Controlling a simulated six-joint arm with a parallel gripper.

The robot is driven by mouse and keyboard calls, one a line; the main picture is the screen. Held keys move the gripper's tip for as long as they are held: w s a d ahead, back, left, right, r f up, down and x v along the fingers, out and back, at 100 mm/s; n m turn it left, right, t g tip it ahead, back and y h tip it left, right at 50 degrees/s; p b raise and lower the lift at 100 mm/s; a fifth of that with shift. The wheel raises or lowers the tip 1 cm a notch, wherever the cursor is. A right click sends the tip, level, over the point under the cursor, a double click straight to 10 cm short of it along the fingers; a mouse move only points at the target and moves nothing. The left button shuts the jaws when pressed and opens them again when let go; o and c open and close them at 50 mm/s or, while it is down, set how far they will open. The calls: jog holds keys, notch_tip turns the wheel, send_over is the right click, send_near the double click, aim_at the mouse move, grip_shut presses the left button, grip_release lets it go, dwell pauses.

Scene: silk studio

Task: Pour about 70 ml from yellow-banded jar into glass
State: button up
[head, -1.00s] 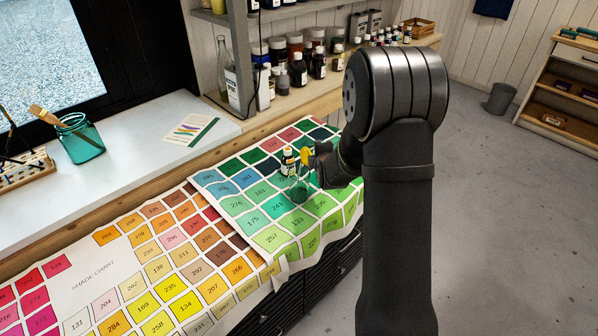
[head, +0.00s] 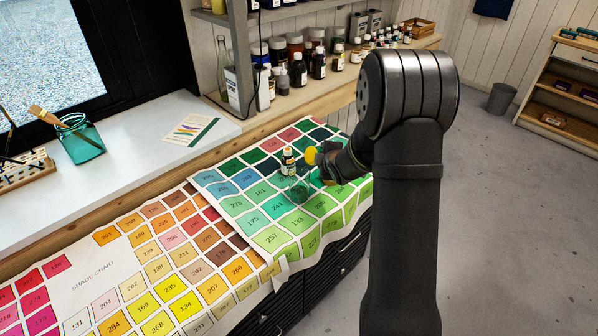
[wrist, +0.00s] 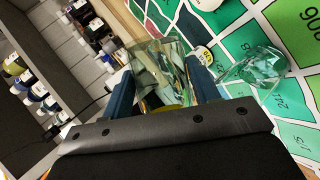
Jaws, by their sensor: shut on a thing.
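My gripper (wrist: 163,85) is shut on a clear glass jar (wrist: 158,62), which sits between its two blue fingers in the wrist view. Yellow shows low on the jar there. In the head view, a round yellow patch (head: 311,155) shows at my gripper (head: 322,164); the jar appears tipped over, but its mouth is hard to make out. A clear glass (head: 299,191) stands on the green part of the chart, just below the gripper in the picture. The glass also shows in the wrist view (wrist: 256,70), right of the jar. I cannot tell its liquid level.
The shade chart (head: 105,262) covers the bench front. A teal jar with a brush (head: 82,141) stands far left. Shelves of bottles (head: 300,72) stand behind.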

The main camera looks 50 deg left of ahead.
jog(key=shift+f, duration=0.15)
jog(key=shift+r+m+g, duration=0.7)
jog(key=shift+m+g, duration=0.3)
jog(key=shift+g, duration=0.2)
jog(key=shift+r+g, duration=0.15)
jog(key=shift+g, duration=0.15)
dwell(0.5)
jog(key=shift+r+m+g, duration=0.15)
jog(key=shift+m+g, duration=0.15)
jog(key=shift+m, duration=0.1)
jog(key=shift+m+g+y, duration=0.4)
jog(key=shift+m+g, duration=0.1)
jog(key=shift+g, duration=0.1)
jog(key=f, duration=0.3)
jog(key=w+f, duration=0.1)
jog(key=f, duration=0.1)
jog(key=shift+d+f, duration=0.1)
jog(key=shift+f, duration=0.3)
jog(key=shift+w+d+f+m+g+p, duration=0.1)
jog(key=shift+w+f+m+g+p, duration=0.25)
jog(key=shift+w+m+g, duration=0.5)
jog(key=shift+w+d+f+m+g+y, duration=0.1)
jog(key=shift+w+f+m+g+y, duration=0.5)
jog(key=shift+g, duration=0.45)
jog(key=shift+s, duration=0.1)
